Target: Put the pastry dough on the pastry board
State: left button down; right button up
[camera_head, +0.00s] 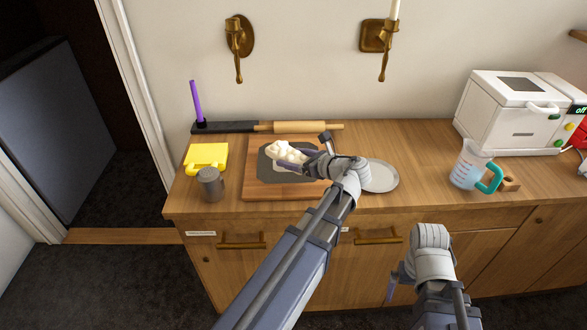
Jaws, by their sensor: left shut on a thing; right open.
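The pale, lumpy pastry dough (285,151) is at the fingers of my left gripper (295,164), which is shut on it. The dough is over the dark grey sheet (267,172) on the wooden pastry board (257,190). I cannot tell whether the dough touches the sheet. My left arm and gripper hide the board's right part. My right gripper (396,282) is open and empty, low in front of the cabinet, clear of the counter.
A grey plate (382,177) lies right of the board. A yellow item (207,157), grey shaker (210,184) and purple stick (195,100) stand left. A rolling pin (300,127) lies behind. A measuring jug (468,166) and white machine (512,110) are right. Counter between plate and jug is clear.

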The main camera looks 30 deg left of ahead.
pick_arm(q)
jog(key=shift+f+b, duration=0.8)
jog(key=shift+f, duration=0.45)
pick_arm(e)
jog(key=shift+f, duration=1.25)
pick_arm(q)
jog(key=shift+f, duration=0.2)
grip_release()
pick_arm(e)
jog(key=shift+f, duration=0.15)
pick_arm(q)
jog(key=shift+r, duration=0.1)
jog(key=shift+r, duration=0.2)
jog(key=p+v, duration=0.4)
jog(key=v, duration=0.8)
jog(key=shift+f, duration=0.15)
pick_arm(e)
notch_tip(320, 180, up, 4)
jog(key=shift+r, duration=0.15)
